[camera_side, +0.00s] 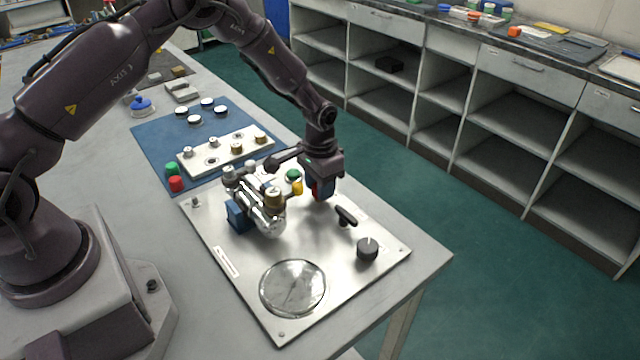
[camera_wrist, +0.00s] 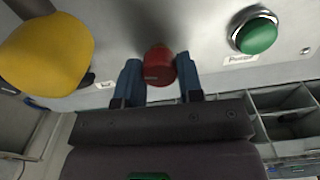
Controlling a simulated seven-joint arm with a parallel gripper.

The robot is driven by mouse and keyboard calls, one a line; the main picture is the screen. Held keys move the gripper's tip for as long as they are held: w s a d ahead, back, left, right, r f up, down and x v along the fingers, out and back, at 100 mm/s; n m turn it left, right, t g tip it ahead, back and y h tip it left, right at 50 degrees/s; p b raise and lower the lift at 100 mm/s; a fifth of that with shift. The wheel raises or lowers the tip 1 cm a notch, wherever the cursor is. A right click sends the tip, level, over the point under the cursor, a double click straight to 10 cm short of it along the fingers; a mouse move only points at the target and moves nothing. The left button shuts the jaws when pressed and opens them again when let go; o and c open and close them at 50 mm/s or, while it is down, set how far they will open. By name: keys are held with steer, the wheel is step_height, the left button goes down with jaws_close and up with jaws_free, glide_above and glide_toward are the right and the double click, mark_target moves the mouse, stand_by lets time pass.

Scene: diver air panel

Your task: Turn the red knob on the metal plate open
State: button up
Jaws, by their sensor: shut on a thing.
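The metal plate (camera_side: 342,273) lies flat on the bench. My gripper (camera_side: 319,190) is over its far right part, reaching down. In the wrist view the red knob (camera_wrist: 159,66) is between the two blue fingers of my gripper (camera_wrist: 160,72), and they are shut on it. How far the knob is turned cannot be told.
A yellow knob (camera_side: 297,188) and a green button (camera_wrist: 258,34) are close to the gripper. A silver valve assembly (camera_side: 262,208) stands to the left. A black lever (camera_side: 346,216), a black knob (camera_side: 367,249) and a round gauge (camera_side: 292,289) are on the plate's nearer part.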

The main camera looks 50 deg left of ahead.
steer(key=shift+n, duration=0.5)
steer(key=o, duration=0.9)
step_height(320, 180, up, 13)
stand_by(0.4)
